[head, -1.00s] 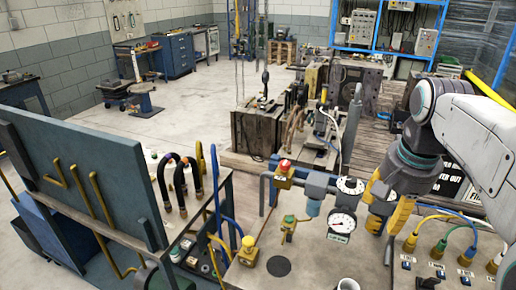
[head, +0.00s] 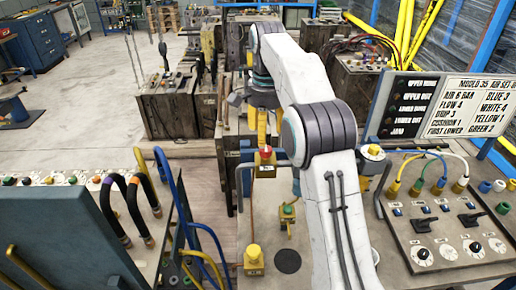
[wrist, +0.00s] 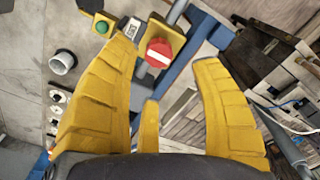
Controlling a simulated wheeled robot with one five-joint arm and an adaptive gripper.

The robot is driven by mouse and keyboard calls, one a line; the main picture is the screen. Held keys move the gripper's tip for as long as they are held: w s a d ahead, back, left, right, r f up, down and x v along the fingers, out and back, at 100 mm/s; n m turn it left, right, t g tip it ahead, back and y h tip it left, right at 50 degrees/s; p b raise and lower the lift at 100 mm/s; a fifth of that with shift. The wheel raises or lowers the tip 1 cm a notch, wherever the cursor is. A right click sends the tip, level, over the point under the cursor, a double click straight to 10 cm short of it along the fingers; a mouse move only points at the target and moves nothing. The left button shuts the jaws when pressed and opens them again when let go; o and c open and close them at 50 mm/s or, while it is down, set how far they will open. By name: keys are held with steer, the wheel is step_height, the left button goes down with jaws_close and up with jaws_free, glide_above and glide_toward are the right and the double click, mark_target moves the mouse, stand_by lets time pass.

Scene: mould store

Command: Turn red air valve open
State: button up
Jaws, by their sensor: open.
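My gripper (wrist: 166,57) is open and empty. In the head view my gripper (head: 262,122) points down just behind or above the red valve; I cannot tell the exact gap. No finger visibly grips the handle. My arm hides the gauges.
A green button valve (head: 287,211) and a yellow knob (head: 253,258) stand nearer on the bench. A blue-grey panel (head: 60,240) with black and blue hoses is at left. A control panel (head: 445,235) with dials and coloured plugs is at right.

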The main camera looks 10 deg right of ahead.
mark_target(266, 149)
steer(key=shift+s+f+b, duration=0.1)
steer(key=shift+f+b, duration=0.55)
steer(key=shift+f, duration=2.3)
steer(key=shift+c, duration=0.3)
jaws_close()
